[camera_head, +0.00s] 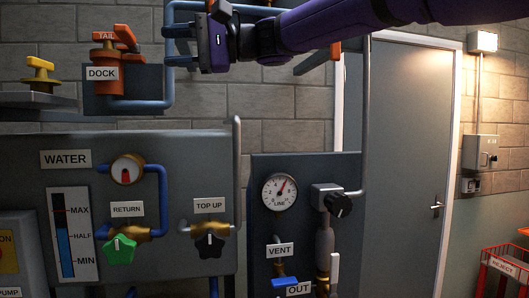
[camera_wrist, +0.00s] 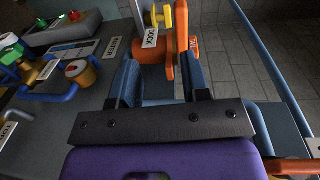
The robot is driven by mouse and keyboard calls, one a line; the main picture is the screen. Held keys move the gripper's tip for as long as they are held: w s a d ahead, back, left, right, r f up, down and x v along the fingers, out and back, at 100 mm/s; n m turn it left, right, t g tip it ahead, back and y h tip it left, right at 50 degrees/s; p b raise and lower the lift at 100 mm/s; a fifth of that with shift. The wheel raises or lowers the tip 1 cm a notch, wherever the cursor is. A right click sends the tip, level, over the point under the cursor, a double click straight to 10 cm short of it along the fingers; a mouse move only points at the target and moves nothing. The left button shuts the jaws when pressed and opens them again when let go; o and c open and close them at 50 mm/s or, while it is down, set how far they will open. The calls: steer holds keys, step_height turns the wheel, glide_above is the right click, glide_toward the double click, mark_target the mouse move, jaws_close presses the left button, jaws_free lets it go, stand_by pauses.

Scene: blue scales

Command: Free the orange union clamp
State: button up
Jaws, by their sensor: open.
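The orange union clamp (camera_head: 107,58) sits above the DOCK label (camera_head: 102,73) at the upper left, with a TAIL label and an orange lever (camera_head: 125,36) on top. A blue pipe (camera_head: 142,104) runs from its lower end to the right and up. In the wrist view the orange clamp (camera_wrist: 181,45) shows ahead, beyond the fingertips, with part hidden between the fingers. My gripper (camera_head: 168,46) is open, to the right of the clamp, its fingers pointing left. In the wrist view my gripper (camera_wrist: 160,78) has its two fingers apart; I cannot tell whether they touch anything.
A yellow valve handle (camera_head: 40,67) stands left of the clamp. Below are the WATER panel (camera_head: 175,160) with green and black knobs, and a gauge panel (camera_head: 262,220). A red REJECT basket (camera_head: 503,272) stands near the door (camera_head: 405,150) on the right.

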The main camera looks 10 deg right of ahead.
steer(key=s+d+f+t+h, duration=0.1)
steer(key=s+d+f+h, duration=0.3)
steer(key=d+f, duration=0.3)
steer(key=s+d+f+t+h, duration=0.2)
steer(key=s+d+f+h, duration=0.2)
steer(key=d+f, duration=0.3)
step_height(320, 180, down, 4)
steer(key=shift+s+f+m+h, duration=0.2)
steer(key=shift+s+m+h, duration=0.1)
steer(key=shift+h, duration=0.4)
steer(key=shift+d, duration=0.1)
